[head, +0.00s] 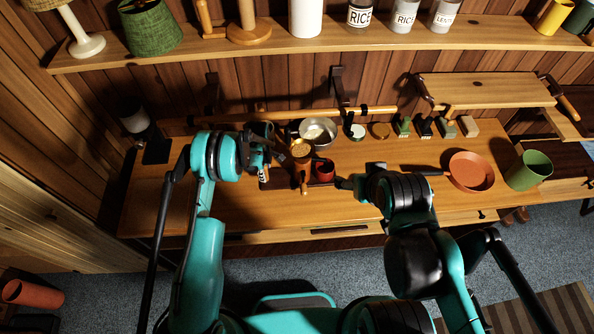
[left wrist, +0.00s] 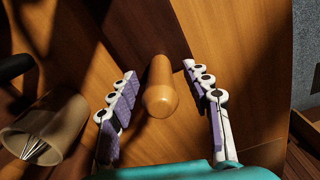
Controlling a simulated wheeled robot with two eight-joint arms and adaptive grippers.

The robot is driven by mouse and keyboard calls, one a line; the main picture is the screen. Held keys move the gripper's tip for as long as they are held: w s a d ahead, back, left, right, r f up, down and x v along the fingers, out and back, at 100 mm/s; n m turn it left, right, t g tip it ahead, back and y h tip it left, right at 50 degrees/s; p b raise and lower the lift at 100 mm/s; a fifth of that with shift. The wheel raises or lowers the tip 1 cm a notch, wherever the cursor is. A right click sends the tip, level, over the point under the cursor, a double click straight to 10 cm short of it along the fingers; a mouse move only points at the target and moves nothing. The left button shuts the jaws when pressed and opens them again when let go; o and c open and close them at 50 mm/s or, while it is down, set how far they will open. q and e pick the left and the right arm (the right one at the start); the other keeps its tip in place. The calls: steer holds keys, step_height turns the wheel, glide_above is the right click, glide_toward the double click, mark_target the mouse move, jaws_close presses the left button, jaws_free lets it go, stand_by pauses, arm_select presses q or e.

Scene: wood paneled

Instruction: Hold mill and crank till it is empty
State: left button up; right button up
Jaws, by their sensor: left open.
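The mill (head: 301,150), with a round brown top, stands on a dark board at the middle of the wooden counter. A small wooden handle (head: 304,187) shows at its front. My left gripper (head: 265,158) is open just left of the mill. In the left wrist view, a rounded wooden handle (left wrist: 161,92) lies between the spread fingers of the left gripper (left wrist: 161,72), with gaps on both sides. My right gripper (head: 346,183) is right of the mill, near a red cup (head: 324,169); its fingers are too small and dark to read.
A metal bowl (head: 317,130) stands behind the mill. A beige cup (left wrist: 45,130) with thin tines inside is close left of my left fingers.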

arm_select(q)
jaws_close()
stand_by(1.3)
